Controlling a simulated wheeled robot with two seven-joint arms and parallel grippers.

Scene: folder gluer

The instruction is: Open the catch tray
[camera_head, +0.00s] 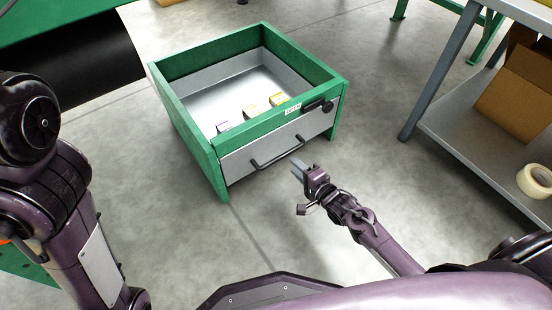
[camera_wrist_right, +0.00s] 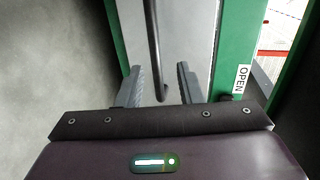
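The catch tray is a grey drawer in a green frame (camera_head: 205,165) on the floor. Its grey front panel (camera_head: 245,160) carries a dark bar handle (camera_head: 278,153) and looks closed, flush with the frame. A black latch (camera_head: 318,106) sits at the upper right beside an OPEN label (camera_head: 293,109). My right gripper (camera_head: 298,170) is open and empty just in front of the handle's right part. In the right wrist view the handle (camera_wrist_right: 153,45) lines up between the parted fingers (camera_wrist_right: 163,82), without visible contact. My left arm shows at the left; its gripper is out of view.
Several small boxes (camera_head: 250,111) lie inside the tray. A grey shelf (camera_head: 470,135) with a cardboard box (camera_head: 515,95) and a tape roll (camera_head: 536,181) stands at the right. A green machine with a black belt (camera_head: 95,65) is at the upper left. The floor before the tray is clear.

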